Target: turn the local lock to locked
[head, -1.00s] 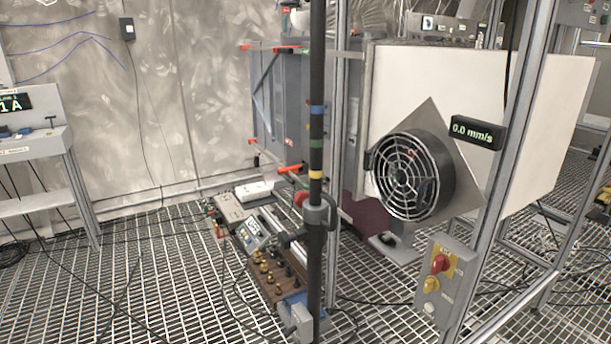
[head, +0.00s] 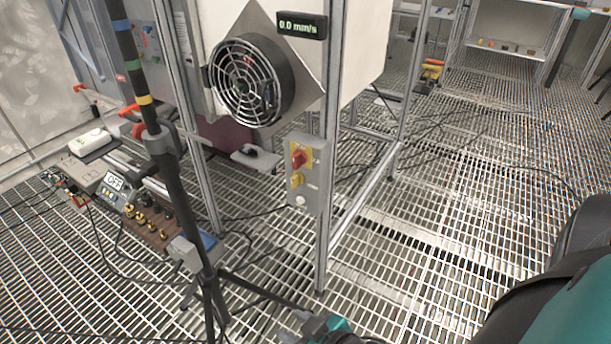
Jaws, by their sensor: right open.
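A grey control box (head: 309,193) is fixed to an upright metal post. On its front is a yellow plate with a red knob (head: 299,158) and a yellow knob (head: 297,180), and below them a white button (head: 300,201). The labels are too small to read, so I cannot tell which knob is the local lock or its setting. My right gripper (head: 298,326) is at the bottom edge, partly cut off, open, well below the box and apart from it. My left gripper is not in view.
A round fan (head: 250,82) and a display reading 0.0 mm/s (head: 302,26) are above the box. A dark stand pole (head: 180,195) with spread legs stands to the left. A brown terminal board (head: 148,222) lies behind it. Grating floor (head: 470,190) is largely open to the right, with cables.

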